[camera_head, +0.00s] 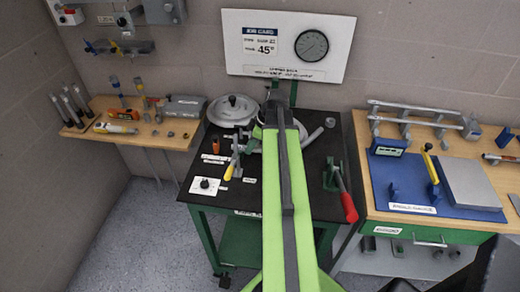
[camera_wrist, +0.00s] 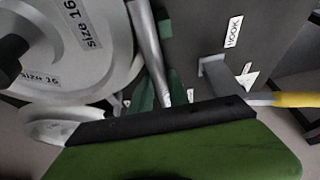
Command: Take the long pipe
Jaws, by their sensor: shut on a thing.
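A grey metal pipe (camera_wrist: 150,45) runs down from the top edge in the wrist view and narrows toward the dark bar in front; I take it to be the long pipe. My gripper (camera_wrist: 165,112) shows only in part at the bottom of that view and is shut; the pipe's lower end meets it, with the exact contact hidden. In the head view my green arm hides the gripper and the middle of the black-topped cart. A short grey tube end (camera_head: 316,134) shows just right of the arm; I cannot tell whether it is the same pipe.
A round grey disc marked size 16 (camera_wrist: 75,50) is close by on the left. The cart (camera_head: 300,205) also bears a round metal shoe (camera_head: 232,110), a yellow-handled tool (camera_head: 231,166) and a red-handled lever (camera_head: 345,196). Wooden benches (camera_head: 150,131) with tools flank it.

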